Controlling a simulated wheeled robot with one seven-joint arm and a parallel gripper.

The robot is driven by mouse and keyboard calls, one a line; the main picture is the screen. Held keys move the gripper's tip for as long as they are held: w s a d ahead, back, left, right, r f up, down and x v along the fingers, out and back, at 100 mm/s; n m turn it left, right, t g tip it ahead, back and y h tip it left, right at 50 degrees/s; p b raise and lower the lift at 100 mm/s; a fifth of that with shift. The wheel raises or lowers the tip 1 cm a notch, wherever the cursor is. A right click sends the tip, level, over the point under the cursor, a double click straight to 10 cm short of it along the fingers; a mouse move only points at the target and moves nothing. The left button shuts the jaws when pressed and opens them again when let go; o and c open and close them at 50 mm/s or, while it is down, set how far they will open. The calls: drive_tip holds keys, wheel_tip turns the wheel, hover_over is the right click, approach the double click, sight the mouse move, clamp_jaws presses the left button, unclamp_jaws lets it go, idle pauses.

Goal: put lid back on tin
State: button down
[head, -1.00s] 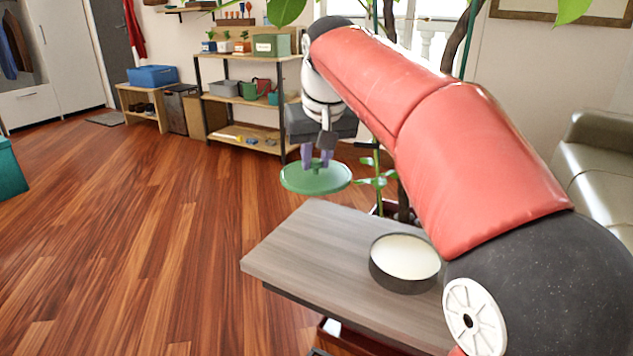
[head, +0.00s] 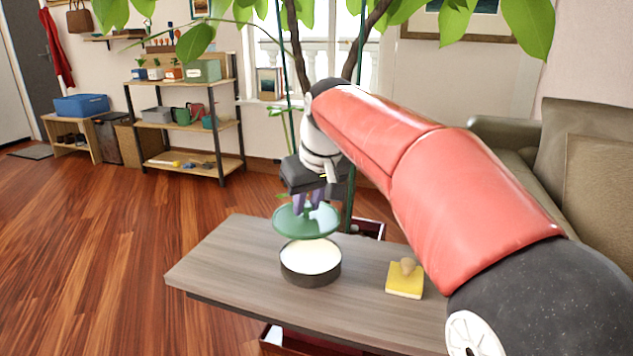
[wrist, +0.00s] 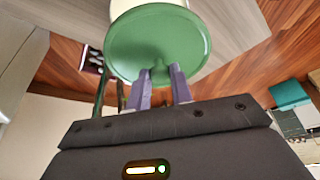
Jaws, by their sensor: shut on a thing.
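A round green lid (head: 300,222) hangs from my gripper (head: 308,207), whose purple fingers are shut on the knob at its centre. The lid also fills the upper middle of the wrist view (wrist: 158,35), with my gripper (wrist: 160,78) below it. The open black tin (head: 311,273) with a pale cream inside stands on the grey wooden table (head: 225,260). In the head view the lid is above the tin and its lower edge appears just over the tin's back rim. In the wrist view the lid hides most of the tin; whether they touch, I cannot tell.
A yellow block with a tan knob (head: 404,280) lies on the table right of the tin. A plant with large leaves (head: 200,40) stands behind the table. A shelf rack (head: 185,115) stands at the back left, and a sofa (head: 560,150) at the right.

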sight(314, 221)
drive_tip(key=shift+s+d+f, duration=0.25)
drive_tip(key=shift+d+f, duration=0.2)
drive_tip(key=shift+d, duration=0.05)
wheel_tip(314, 221, down, 5)
drive_tip(key=b, duration=0.4)
drive_tip(key=shift+a+r+b, duration=0.1)
drive_tip(key=shift+b, duration=0.3)
drive_tip(key=shift+f+b, duration=0.45)
drive_tip(key=shift+f, duration=0.2)
drive_tip(key=shift+p, duration=0.35)
drive_tip(key=shift+f, duration=0.15)
idle(1.5)
drive_tip(key=c, duration=0.7)
unclamp_jaws()
drive_tip(key=shift+p, duration=0.3)
